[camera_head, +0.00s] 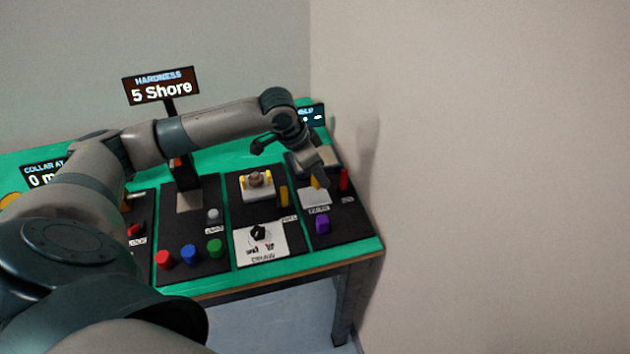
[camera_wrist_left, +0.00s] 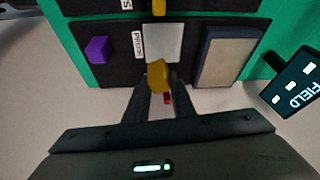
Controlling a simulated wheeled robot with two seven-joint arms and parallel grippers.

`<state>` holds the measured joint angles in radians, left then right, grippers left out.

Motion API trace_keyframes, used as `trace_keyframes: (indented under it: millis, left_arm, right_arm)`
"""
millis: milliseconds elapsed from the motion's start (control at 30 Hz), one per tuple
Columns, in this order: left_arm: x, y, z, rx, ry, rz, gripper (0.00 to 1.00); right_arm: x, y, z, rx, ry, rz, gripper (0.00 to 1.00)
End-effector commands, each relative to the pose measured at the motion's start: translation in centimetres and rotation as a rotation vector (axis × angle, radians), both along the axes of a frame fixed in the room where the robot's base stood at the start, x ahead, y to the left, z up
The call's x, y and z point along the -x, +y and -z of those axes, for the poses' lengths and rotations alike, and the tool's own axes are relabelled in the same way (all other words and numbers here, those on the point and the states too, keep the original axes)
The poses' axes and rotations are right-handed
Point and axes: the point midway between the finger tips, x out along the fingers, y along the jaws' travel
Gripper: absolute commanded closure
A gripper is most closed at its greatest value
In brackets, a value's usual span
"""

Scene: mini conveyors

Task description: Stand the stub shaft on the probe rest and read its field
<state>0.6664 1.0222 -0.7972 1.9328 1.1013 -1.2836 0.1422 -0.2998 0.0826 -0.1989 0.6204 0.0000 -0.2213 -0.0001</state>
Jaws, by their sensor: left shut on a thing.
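My left gripper (camera_head: 317,182) is over the far right station. It is shut on a short yellow piece, which looks like the stub shaft (camera_head: 315,182); in the left wrist view the stub shaft (camera_wrist_left: 158,76) sits between the fingertips. The white plate marked PROBE, seemingly the probe rest (camera_head: 316,198), lies close by; it also shows in the left wrist view (camera_wrist_left: 163,42), just beyond the shaft. I cannot tell whether the shaft touches it. The FIELD display (camera_wrist_left: 295,84) shows only dashes. My right gripper is out of view.
A purple block (camera_head: 322,224) and a red piece (camera_head: 344,180) share this black mat. A grey pad (camera_wrist_left: 226,64) lies beside the plate. Another yellow piece (camera_head: 284,196) stands left, near a white fixture (camera_head: 257,189) and a dial (camera_head: 259,234). A wall rises right of the table.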

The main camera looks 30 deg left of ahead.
Motion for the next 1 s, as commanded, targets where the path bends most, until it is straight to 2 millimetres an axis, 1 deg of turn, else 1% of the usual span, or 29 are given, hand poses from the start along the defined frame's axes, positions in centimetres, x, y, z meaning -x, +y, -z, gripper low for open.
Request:
trace_keyframes:
  millis: [33, 167, 567, 667, 800, 900, 1000]
  left_arm:
    - [-0.1, 0.6, 0.2, 0.001, 0.002, -0.004, 1.0]
    - [-0.2, 1.3, 0.8, 0.001, 0.0, -0.002, 1.0]
    - [-0.2, 1.4, 1.1, 0.001, 0.001, -0.001, 1.0]
    - [-0.2, 1.3, 1.9, 0.001, 0.002, 0.0, 1.0]
    - [-0.1, 1.3, 3.6, 0.001, 0.002, 0.0, 1.0]
    - [-0.1, 1.4, 4.6, 0.001, 0.002, -0.001, 1.0]
    - [-0.2, 1.3, 4.9, 0.002, 0.0, -0.001, 1.0]
  right_arm:
    - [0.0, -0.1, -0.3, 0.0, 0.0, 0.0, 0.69]
    - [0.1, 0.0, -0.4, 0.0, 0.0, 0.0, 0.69]
    - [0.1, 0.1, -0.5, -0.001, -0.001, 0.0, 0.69]
    - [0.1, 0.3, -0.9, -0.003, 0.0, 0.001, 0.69]
    - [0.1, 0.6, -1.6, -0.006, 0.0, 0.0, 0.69]
    - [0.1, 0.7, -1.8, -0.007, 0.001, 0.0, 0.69]
    - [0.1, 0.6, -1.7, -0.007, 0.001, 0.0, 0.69]
